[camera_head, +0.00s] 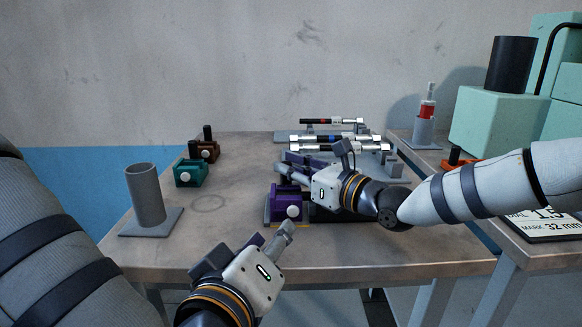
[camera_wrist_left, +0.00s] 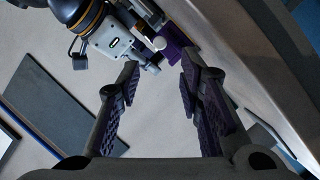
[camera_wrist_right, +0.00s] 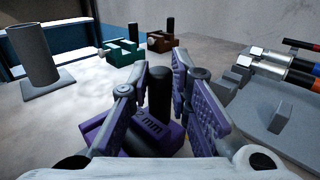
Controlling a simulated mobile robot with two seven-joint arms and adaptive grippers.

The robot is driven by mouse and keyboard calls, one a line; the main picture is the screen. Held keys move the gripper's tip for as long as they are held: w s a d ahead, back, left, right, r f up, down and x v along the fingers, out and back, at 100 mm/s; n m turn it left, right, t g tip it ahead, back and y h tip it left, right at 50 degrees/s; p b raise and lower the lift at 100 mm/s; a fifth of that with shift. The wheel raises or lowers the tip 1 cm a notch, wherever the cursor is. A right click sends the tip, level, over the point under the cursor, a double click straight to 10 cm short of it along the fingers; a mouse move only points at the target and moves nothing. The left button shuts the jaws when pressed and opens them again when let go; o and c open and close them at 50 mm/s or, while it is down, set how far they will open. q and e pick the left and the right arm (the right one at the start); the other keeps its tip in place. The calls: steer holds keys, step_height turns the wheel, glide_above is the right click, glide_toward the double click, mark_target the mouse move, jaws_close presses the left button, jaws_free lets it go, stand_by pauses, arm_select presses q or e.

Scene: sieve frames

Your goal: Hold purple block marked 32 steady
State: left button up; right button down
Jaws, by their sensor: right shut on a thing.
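The purple block (camera_head: 285,205) stands near the front middle of the table, with a round pale knob on its front. In the right wrist view the purple block (camera_wrist_right: 125,135) shows part of a "2 mm" marking; the rest is hidden by a finger. My right gripper (camera_head: 288,172) is shut on the block's black upright post (camera_wrist_right: 159,92), which stands between its fingers. My left gripper (camera_head: 252,242) is open and empty, in front of and below the block, apart from it. In the left wrist view the block (camera_wrist_left: 178,50) lies beyond the open fingers.
A green block (camera_head: 191,173) and a brown block (camera_head: 205,150) stand at the back left. A grey tube on a base (camera_head: 147,198) stands at the left. A rack with several rods (camera_head: 335,140) is at the back. An orange block (camera_head: 458,170) is at the right.

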arm_select(q)
jaws_close()
stand_by(1.2)
